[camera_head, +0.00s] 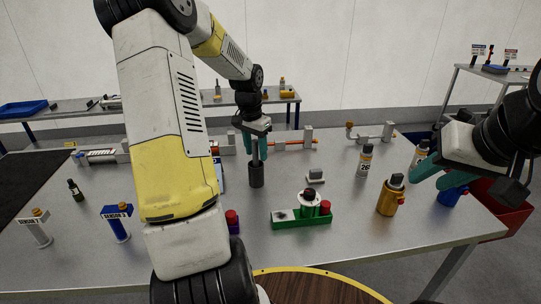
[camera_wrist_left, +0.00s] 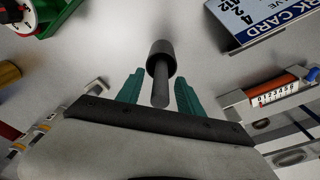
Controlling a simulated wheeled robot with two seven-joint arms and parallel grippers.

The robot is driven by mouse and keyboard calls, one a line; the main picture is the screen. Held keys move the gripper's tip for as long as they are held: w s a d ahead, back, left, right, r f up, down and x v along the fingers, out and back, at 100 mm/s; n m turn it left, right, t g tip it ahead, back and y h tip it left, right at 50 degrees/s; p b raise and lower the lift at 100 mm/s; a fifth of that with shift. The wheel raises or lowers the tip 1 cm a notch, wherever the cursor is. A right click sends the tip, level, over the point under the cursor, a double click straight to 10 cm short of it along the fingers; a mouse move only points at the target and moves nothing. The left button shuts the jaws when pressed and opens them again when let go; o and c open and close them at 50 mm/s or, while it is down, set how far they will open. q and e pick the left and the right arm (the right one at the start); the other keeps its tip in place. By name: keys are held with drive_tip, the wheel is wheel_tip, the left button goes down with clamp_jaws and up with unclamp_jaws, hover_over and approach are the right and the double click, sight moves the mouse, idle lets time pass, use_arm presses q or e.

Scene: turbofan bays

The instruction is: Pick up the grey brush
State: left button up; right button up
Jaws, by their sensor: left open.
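The grey brush (camera_head: 257,176) stands upright on the metal table, a dark cylinder below with a thinner grey handle on top. In the left wrist view the brush (camera_wrist_left: 161,60) is at the centre, its handle extending between the fingertips. My left gripper (camera_head: 257,143) is open around the upper handle; the left wrist view shows gaps between the handle and both teal fingers (camera_wrist_left: 158,88). My right gripper (camera_head: 437,174) is open and empty at the right, near the orange bottle and blue item.
A green tray (camera_head: 288,224) with a white spool and red part stands in front of the brush. A small grey block (camera_head: 316,176) lies right of it.

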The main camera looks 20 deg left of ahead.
use_arm(q)
clamp_jaws()
